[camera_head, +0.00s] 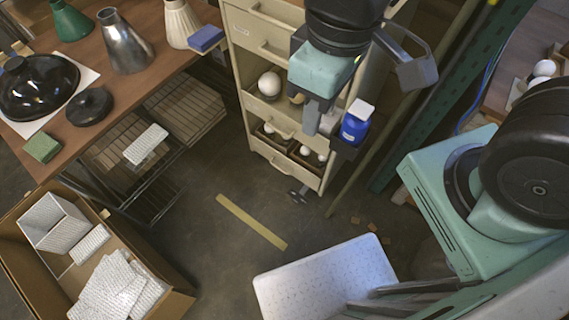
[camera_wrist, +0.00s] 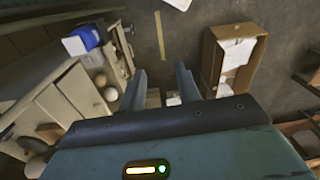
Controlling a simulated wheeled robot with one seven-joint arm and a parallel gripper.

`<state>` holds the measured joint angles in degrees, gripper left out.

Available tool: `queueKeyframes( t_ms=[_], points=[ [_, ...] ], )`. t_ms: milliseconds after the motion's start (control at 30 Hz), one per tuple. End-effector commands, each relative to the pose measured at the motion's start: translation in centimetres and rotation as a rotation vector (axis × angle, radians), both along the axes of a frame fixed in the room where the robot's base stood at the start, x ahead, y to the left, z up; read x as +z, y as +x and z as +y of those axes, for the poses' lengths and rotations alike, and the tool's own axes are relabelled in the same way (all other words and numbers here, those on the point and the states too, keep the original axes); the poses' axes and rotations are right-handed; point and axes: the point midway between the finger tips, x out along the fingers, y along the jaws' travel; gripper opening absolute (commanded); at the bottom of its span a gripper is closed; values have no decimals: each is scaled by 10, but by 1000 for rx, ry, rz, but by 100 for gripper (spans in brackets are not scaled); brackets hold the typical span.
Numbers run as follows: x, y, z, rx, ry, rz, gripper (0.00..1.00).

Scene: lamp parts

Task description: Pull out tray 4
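The beige tray cabinet (camera_head: 241,75) stands at the top middle of the head view. It has closed handled fronts (camera_head: 262,26) above and pulled-out trays holding round white bulbs lower down. A middle tray front (camera_head: 281,125) and the lowest tray front (camera_head: 285,164) show. I cannot read which one is tray 4. My gripper (camera_head: 312,118) hangs in front of the cabinet's right side and hides part of it. In the wrist view my gripper (camera_wrist: 161,84) has its two fingers spread with nothing held between them. The cabinet (camera_wrist: 48,105) is at the left there.
A blue bottle (camera_head: 355,127) with a white cap is close right of my gripper. A cardboard box (camera_head: 180,301) of white parts lies lower left, below a wooden table (camera_head: 165,74). A white perforated panel (camera_head: 325,275) is at the bottom. Floor around the yellow strip (camera_head: 251,221) is clear.

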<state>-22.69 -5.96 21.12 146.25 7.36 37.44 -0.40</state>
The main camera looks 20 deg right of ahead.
Motion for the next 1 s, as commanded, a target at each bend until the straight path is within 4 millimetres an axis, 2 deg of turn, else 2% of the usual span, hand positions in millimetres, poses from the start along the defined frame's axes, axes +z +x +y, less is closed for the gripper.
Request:
queueKeyframes(
  t_ms=[167,567,867,1000],
  points=[
    [-54,21,10,-11,16,14,32],
    [-203,100,31,-53,42,29,32],
    [-325,162,32,-83,25,18,32],
    [-386,190,29,-95,6,7,32]
  ],
)
